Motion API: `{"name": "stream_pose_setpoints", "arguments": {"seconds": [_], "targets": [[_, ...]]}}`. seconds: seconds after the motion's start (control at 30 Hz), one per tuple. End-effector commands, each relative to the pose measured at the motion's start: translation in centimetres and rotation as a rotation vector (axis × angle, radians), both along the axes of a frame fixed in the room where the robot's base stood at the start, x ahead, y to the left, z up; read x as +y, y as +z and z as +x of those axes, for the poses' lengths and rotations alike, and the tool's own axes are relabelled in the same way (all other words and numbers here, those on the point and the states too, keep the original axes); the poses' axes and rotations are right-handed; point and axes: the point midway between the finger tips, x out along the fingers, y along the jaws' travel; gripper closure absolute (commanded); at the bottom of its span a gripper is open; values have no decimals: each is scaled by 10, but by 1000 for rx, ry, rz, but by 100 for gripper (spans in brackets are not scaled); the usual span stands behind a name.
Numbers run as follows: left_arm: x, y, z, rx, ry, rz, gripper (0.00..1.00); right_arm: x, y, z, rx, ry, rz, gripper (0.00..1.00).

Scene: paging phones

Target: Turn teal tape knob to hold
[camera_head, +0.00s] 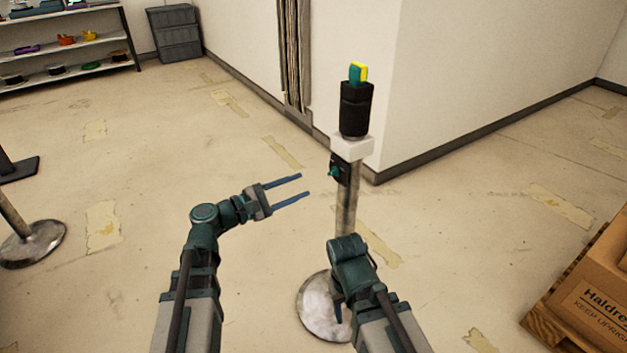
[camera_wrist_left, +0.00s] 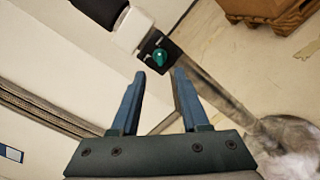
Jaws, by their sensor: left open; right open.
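The teal knob (camera_head: 334,172) sits on a small dark plate on the side of a metal post, below a white block. In the left wrist view the teal knob (camera_wrist_left: 160,56) shows beyond the fingertips, roughly between them. My left gripper (camera_head: 304,187) is open and empty, to the left of the knob and apart from it. Its two blue fingers also show in the left wrist view (camera_wrist_left: 159,74). My right gripper (camera_head: 338,307) points downward in front of the post's base; its fingers are mostly hidden behind its own arm.
The post (camera_head: 346,215) stands on a round metal base (camera_head: 318,305) and carries a black device (camera_head: 355,108) with a teal and yellow top. A wall corner is close behind. Cardboard boxes (camera_head: 604,290) on a pallet stand at right. Shelves (camera_head: 65,47) are at far left.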

Motion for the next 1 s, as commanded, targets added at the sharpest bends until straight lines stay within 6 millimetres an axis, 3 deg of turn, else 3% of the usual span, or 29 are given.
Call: {"name": "stream_pose_setpoints", "arguments": {"seconds": [0.27, 0.77, 0.87, 1.0], "targets": [[21, 0, -15, 0, 0, 0, 55, 0, 0, 0, 0, 0, 0, 44], [21, -1, -16, -1, -3, 4, 55, 0, 0, 0, 0, 0, 0, 44], [7, -10, -22, -7, -37, 67, 55, 0, 1, 0, 0, 0, 0, 44], [-37, -52, -48, -42, -189, 327, 55, 0, 5, 0, 0, -1, 0, 44]]}}
